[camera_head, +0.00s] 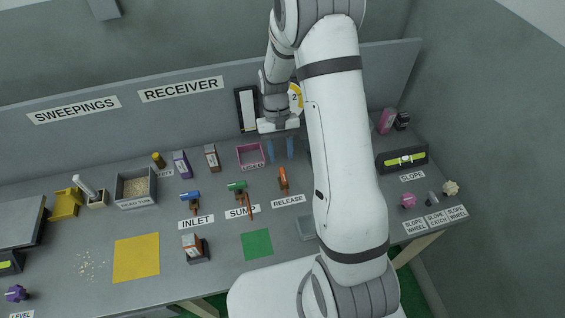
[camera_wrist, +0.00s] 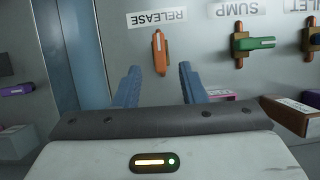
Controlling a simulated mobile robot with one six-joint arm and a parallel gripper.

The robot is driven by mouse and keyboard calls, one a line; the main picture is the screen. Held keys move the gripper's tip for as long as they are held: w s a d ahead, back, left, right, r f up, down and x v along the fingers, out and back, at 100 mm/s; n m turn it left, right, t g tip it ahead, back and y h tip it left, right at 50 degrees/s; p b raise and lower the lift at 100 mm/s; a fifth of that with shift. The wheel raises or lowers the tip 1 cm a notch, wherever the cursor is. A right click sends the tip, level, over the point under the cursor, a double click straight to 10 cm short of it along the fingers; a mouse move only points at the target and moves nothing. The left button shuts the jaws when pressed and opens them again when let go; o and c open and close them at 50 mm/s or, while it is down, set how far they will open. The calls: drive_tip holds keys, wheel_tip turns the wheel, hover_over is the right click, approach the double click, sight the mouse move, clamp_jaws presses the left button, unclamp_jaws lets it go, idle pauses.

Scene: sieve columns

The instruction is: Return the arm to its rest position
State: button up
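My arm (camera_head: 343,130) reaches up from the bottom of the head view and bends over at the back of the bench. My gripper (camera_head: 281,150) hangs above the bench, near the back, with its two blue fingers apart and nothing between them. The same gripper (camera_wrist: 158,85) shows in the wrist view, with a clear gap between the fingers. The orange release handle (camera_wrist: 159,52) is seen beyond the fingertips, apart from them. My upper arm hides part of the bench's right side.
Near my gripper are a pink tray (camera_head: 251,156), the orange release handle (camera_head: 283,179) and the green sump valve (camera_head: 237,186). A blue inlet valve (camera_head: 190,197) is further left. The back panel (camera_head: 215,72) rises behind. A yellow mat (camera_head: 136,258) and green mat (camera_head: 257,244) are bare.

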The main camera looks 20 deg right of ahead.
drive_tip(key=shift+v, duration=0.8)
drive_tip(key=s+r+t+p, duration=0.2)
drive_tip(key=s+r, duration=0.6)
drive_tip(key=r, duration=0.4)
drive_tip(key=s+d+r+t+p, duration=0.1)
drive_tip(key=s+r+t+p, duration=0.1)
drive_tip(key=s+r+t, duration=0.3)
drive_tip(key=shift+s+r, duration=2.3)
drive_tip(key=shift+r, duration=1.2)
drive_tip(key=shift+d, duration=0.15)
